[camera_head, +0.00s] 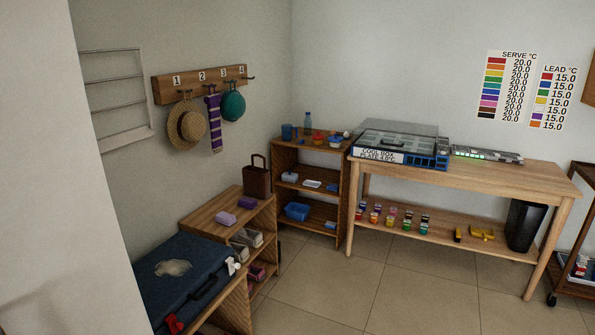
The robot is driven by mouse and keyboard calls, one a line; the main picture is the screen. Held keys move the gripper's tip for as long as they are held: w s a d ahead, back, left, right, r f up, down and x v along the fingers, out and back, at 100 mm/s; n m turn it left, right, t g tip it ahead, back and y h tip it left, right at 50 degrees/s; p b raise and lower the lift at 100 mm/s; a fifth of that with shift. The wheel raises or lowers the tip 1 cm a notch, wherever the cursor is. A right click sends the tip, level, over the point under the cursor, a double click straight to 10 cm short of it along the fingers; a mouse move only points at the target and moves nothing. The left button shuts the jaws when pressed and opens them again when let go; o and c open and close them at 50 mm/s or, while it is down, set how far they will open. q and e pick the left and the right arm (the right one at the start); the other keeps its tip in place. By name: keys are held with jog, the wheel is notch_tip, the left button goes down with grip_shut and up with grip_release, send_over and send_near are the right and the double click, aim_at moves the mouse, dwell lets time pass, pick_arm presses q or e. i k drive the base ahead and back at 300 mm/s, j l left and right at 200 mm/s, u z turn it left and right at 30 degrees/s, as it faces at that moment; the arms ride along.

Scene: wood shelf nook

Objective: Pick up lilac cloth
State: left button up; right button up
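Neither of my grippers shows in the head view.
A brown bag (257,178) stands behind the pieces on the low shelf unit (207,217). A dark blue case (185,285) lies in front. A small shelf (291,152) and a long workbench (470,178) stand farther back. The tiled floor (390,290) is clear.

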aim_at(223, 218)
jog(key=i, duration=2.5)
jog(key=u, duration=0.3)
